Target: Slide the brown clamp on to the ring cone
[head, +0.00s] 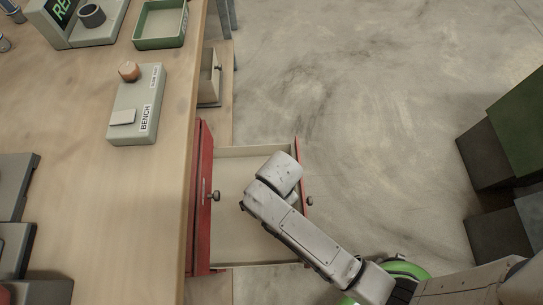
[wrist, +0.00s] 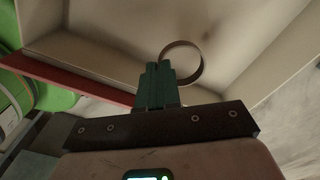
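The brown clamp, a thin open ring (wrist: 201,69), shows in the wrist view at the tips of my gripper (wrist: 158,68). The two green fingers are close together, and the left edge of the ring runs in at their tips, so they look shut on its band. The pale inside of a drawer lies behind it. In the head view my gripper is hidden under my arm's end over the open drawer, and the clamp is not visible. I cannot identify a ring cone for certain in either view.
The open drawer (head: 232,236) has a red front and juts from the bench (head: 90,190). A box marked BENCH (head: 128,122), a green tray (head: 160,41) and a display unit with a dark grey ring (head: 92,15) stand on the bench. Dark boxes (head: 485,155) stand at right; the floor between is clear.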

